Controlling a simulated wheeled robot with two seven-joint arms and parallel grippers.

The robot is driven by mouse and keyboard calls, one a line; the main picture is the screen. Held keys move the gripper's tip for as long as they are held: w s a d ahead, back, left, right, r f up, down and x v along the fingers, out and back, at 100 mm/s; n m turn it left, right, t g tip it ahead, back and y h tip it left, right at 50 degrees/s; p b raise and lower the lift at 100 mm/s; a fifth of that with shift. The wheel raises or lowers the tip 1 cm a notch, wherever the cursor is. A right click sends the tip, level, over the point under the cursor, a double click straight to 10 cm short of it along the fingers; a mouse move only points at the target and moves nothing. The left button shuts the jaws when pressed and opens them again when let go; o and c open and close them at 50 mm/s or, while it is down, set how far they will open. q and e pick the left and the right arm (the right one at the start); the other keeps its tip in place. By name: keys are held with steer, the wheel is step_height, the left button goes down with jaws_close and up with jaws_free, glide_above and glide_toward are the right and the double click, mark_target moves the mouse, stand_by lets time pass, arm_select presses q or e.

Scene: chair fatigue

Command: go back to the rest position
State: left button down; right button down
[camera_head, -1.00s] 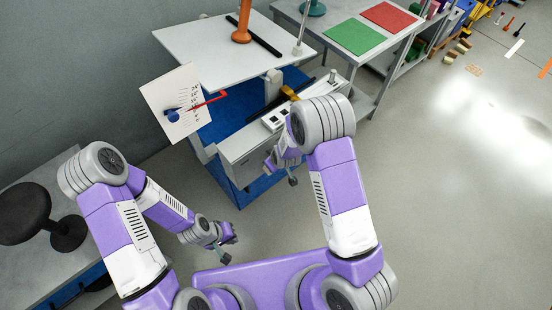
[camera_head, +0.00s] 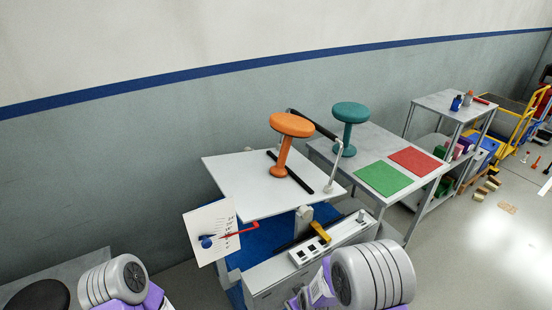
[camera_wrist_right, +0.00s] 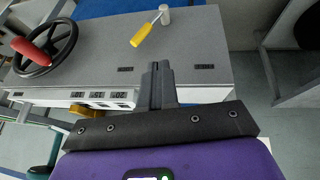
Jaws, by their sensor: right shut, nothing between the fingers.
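In the head view my left arm (camera_head: 125,283) shows only as a link at the bottom left, and its gripper is out of view. My right arm (camera_head: 372,275) shows at the bottom centre, in front of the test machine's control box (camera_head: 290,262). In the right wrist view my right gripper (camera_wrist_right: 157,68) is shut and empty. It points over the grey box (camera_wrist_right: 205,45), which has small displays on its front, a yellow-handled lever (camera_wrist_right: 142,34) and a black handwheel with a red grip (camera_wrist_right: 34,45). I cannot tell whether the fingertips touch the box.
An orange stool (camera_head: 283,150) stands on the machine's white plate (camera_head: 235,175). A teal stool (camera_head: 350,115), a green mat (camera_head: 383,178) and a red mat (camera_head: 415,161) are on the table behind. A white dial board (camera_head: 212,218) is at left.

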steer(key=s+f+m+g+y, duration=0.1)
steer(key=s+f+m, duration=0.3)
steer(key=s, duration=0.5)
steer(key=s+f+m+g+y, duration=0.2)
steer(key=s+f+m+g, duration=0.1)
steer(key=s+f+m, duration=0.2)
steer(key=s+f, duration=0.2)
steer(key=s, duration=0.2)
steer(key=shift+s+f+g, duration=0.15)
steer(key=shift+s+g, duration=0.15)
